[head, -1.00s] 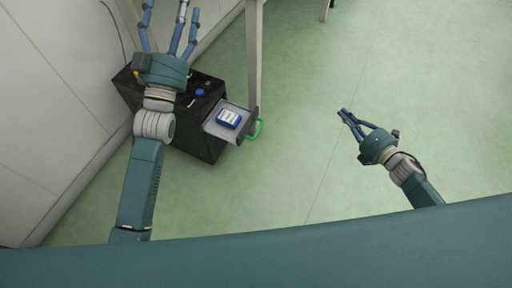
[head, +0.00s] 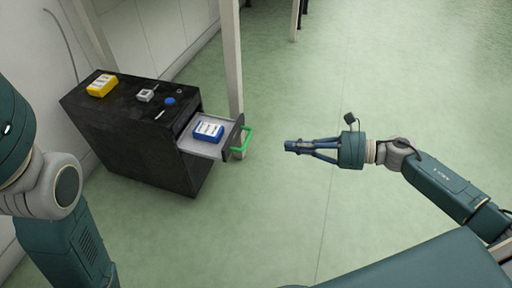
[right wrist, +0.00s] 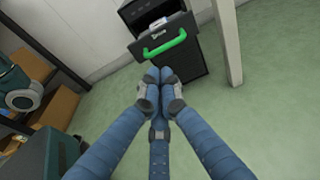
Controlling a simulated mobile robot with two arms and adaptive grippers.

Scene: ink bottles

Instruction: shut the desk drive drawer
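The desk drive drawer (head: 239,133) sticks out of the right side of a black cabinet (head: 125,140), pulled open, with a green handle (head: 247,142) on its front. A blue and white box (head: 208,132) lies inside it. My right gripper (head: 290,146) is shut and empty, its fingers pressed together and pointing left at the handle, with a gap between. In the right wrist view the shut fingertips (right wrist: 161,78) show just below the green handle (right wrist: 164,43) and drawer front (right wrist: 162,32). My left gripper is out of view; only its arm shows at the left edge.
On the cabinet top are a yellow box (head: 102,85), a small grey item (head: 145,95) and a blue round item (head: 170,101). A pale post (head: 231,60) stands just behind the drawer. The green floor (head: 330,90) around my right gripper is clear.

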